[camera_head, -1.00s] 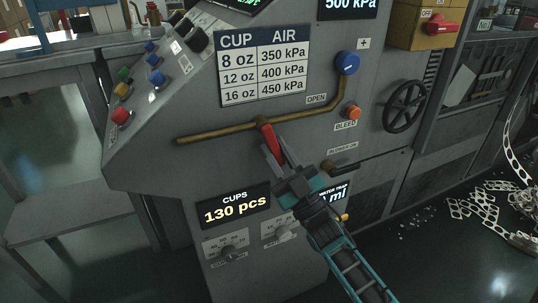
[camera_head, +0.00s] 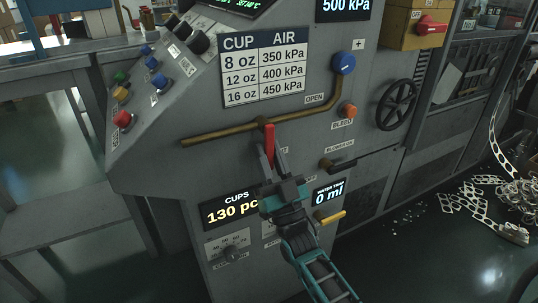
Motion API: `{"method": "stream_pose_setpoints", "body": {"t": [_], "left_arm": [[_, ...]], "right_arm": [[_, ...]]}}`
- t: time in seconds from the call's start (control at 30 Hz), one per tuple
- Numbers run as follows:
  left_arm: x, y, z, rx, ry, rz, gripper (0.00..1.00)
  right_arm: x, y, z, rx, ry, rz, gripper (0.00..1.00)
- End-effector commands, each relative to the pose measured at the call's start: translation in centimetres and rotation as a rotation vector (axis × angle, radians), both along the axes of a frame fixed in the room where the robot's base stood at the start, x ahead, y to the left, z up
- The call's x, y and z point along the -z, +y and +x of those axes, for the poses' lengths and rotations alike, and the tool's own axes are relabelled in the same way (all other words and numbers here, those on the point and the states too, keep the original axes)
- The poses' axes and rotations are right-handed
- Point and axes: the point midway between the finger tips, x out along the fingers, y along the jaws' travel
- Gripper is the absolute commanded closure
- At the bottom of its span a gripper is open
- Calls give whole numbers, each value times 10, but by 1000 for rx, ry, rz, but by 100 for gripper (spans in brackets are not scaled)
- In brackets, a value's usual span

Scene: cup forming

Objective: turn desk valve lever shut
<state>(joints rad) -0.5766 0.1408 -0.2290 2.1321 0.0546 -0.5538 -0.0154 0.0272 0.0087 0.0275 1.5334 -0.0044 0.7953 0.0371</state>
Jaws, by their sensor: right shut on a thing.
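The red valve lever (camera_head: 269,138) hangs from the brass pipe (camera_head: 215,134) on the grey panel. It points almost straight down, across the pipe's run. My right gripper (camera_head: 273,160) comes up from below and is shut on the lower part of the lever, with a finger on each side. The lever's lower end is hidden between the fingers. My left gripper is not in view.
A blue knob (camera_head: 344,63), an orange bleed button (camera_head: 347,110) and a black handwheel (camera_head: 397,104) are right of the lever. A black blower handle (camera_head: 345,163) and a yellow handle (camera_head: 330,217) sit right of my gripper. Metal scrap (camera_head: 475,200) lies on the floor at right.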

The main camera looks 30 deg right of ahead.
Motion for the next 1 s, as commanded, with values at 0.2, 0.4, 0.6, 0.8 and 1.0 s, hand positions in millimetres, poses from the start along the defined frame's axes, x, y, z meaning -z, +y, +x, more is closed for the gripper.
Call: {"method": "stream_pose_setpoints", "body": {"t": [0.2, 0.4, 0.6, 0.8, 1.0], "left_arm": [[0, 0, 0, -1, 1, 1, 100], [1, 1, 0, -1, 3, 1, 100], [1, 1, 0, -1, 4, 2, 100], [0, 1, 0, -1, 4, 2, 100], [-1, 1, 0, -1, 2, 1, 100]], "right_arm": [[0, 0, 0, -4, 0, 5, 72], [0, 0, 0, -3, 0, 3, 53], [0, 0, 0, -2, 0, 2, 53], [11, 0, -10, -1, 4, 1, 53], [41, 1, -40, -2, 7, 2, 53]]}}
